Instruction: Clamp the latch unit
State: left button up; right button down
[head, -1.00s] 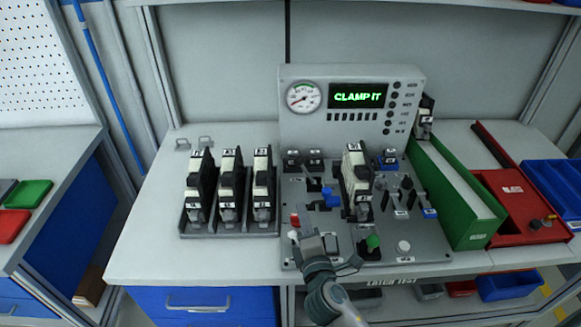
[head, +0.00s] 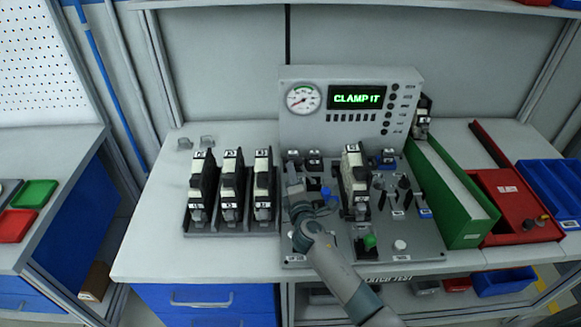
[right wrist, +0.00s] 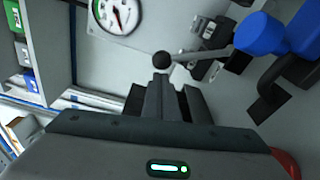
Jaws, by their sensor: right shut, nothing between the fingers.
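The latch unit (head: 355,182), a white and black block, stands upright on the grey test fixture (head: 425,240). Just left of it is a blue clamp part (head: 328,193), partly hidden by my right arm. My right gripper (head: 297,188) is shut and empty, left of the unit and the blue part. In the right wrist view, a black ball knob (right wrist: 162,60) on a grey rod shows just beyond the fingertips (right wrist: 168,82); whether they touch is unclear. A large blue handle (right wrist: 258,33) is to the right there. My left gripper is out of view.
The panel display (head: 358,97) reads "CLAMP IT", beside a round gauge (head: 303,98). Several similar units stand in a rack (head: 232,228) at left. A green button (head: 370,241) sits in front of the unit.

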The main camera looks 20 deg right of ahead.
aim_at(301, 161)
jog(key=shift+w, duration=0.8)
jog(key=shift+s+d+r, duration=0.1)
jog(key=shift+d, duration=0.1)
jog(key=shift+s+d+r+m+t+b, duration=0.2)
jog(key=shift+d+r+m+b, duration=0.2)
jog(key=shift+d+m+b, duration=0.35)
jog(key=shift+s+d+r+m+t+b, duration=0.15)
jog(key=shift+d+r+m+b, duration=0.25)
jog(key=shift+d+m, duration=0.5)
jog(key=s+d+m+b, duration=0.2)
jog(key=d+m, duration=0.3)
jog(key=d, duration=0.1)
jog(key=shift+r+h, duration=0.3)
jog(key=shift+r, duration=0.15)
jog(key=shift+m+t, duration=0.25)
